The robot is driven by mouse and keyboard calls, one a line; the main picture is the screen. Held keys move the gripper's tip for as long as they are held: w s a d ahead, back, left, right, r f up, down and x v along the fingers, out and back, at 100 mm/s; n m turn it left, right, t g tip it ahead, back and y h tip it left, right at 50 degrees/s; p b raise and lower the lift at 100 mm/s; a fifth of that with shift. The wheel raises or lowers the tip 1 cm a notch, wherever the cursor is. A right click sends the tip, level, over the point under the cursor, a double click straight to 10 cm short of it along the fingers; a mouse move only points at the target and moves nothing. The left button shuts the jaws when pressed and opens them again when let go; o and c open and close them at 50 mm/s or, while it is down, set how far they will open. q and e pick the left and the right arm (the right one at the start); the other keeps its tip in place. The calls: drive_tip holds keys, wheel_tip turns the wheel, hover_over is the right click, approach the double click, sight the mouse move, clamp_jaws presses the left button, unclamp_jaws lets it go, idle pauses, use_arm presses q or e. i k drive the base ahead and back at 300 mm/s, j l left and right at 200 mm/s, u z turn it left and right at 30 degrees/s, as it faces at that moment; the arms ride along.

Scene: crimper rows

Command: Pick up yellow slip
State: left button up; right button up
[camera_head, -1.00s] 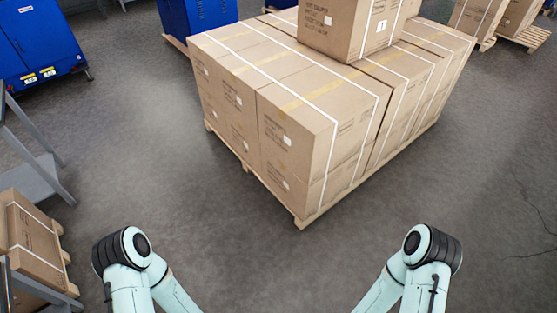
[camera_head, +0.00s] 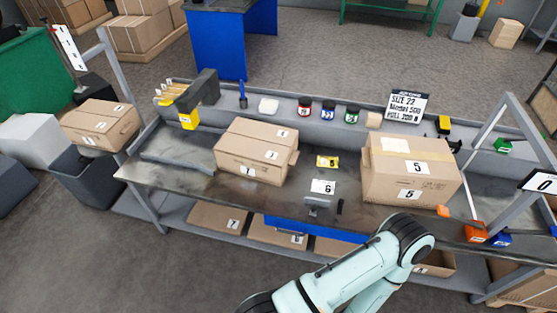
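A small yellow slip (camera_head: 328,161) with a dark mark lies on the grey workbench (camera_head: 190,185), between two cardboard boxes. A white card (camera_head: 323,186) marked with a digit is just in front of it. The marking on the slip is too small to read surely. One of my pale arms shows at the bottom right, in front of the bench, but neither gripper is in view. Nothing visible touches the slip.
A closed carton (camera_head: 257,150) stands left of the slip and a larger carton (camera_head: 411,170) right of it. A grey metal piece (camera_head: 320,207) sits at the front edge. Small jars (camera_head: 328,108) line the back ledge. More boxes (camera_head: 217,217) fill the lower shelf.

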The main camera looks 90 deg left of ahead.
sight(321, 161)
drive_tip(key=u, duration=1.8)
